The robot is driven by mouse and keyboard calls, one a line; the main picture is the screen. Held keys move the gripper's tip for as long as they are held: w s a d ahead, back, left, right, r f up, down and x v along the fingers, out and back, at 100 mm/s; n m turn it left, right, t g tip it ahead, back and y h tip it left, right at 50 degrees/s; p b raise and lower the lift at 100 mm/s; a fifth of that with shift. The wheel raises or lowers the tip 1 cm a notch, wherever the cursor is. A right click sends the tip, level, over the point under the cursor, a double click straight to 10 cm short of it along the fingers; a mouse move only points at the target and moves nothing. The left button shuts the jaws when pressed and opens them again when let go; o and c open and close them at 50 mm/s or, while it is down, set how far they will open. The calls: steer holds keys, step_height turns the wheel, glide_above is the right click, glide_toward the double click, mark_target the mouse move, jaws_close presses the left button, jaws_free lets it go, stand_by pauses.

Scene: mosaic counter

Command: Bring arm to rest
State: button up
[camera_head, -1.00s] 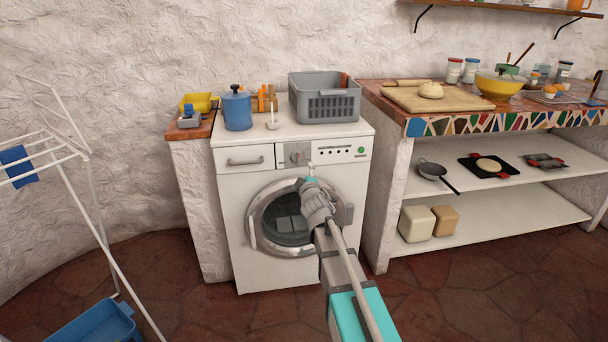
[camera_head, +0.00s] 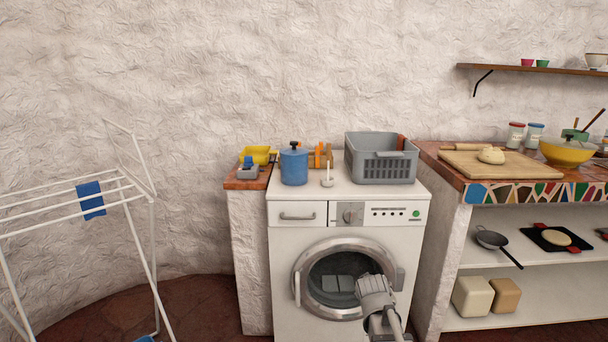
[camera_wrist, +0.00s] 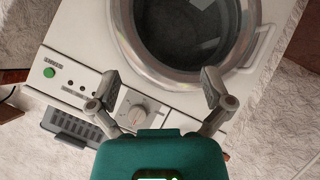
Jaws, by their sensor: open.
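My arm reaches up from the bottom of the head view in front of the washing machine (camera_head: 283,265). In the wrist view my gripper (camera_wrist: 158,85) has its two fingers spread wide with nothing between them. The washing machine's front (camera_wrist: 75,50) fills much of that view, with the round door, the dial and a green button. The door (camera_head: 318,297) looks shut, and its dark glass is partly covered by my arm in the head view. In the head view the fingertips are hidden behind my wrist.
A grey basket (camera_head: 381,166), a blue pot (camera_head: 294,167) and a small white ladle stand on the machine. A white drying rack (camera_head: 100,190) with a blue cloth stands at left. The mosaic counter (camera_head: 530,192) at right carries a board with dough and a yellow bowl (camera_head: 567,152).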

steer(key=s+a+f+m+g+y, duration=0.1)
steer(key=s+a+f+m+g, duration=0.3)
steer(key=s, duration=0.7)
steer(key=s+d+f+m+g+y, duration=0.1)
steer(key=s+f+g, duration=0.35)
steer(key=s, duration=0.75)
step_height(320, 180, up, 34)
steer(key=g+p, duration=0.2)
steer(key=p, duration=3)
steer(key=shift+w+p, duration=0.3)
steer(key=shift+p, duration=0.05)
steer(key=shift+a, duration=0.1)
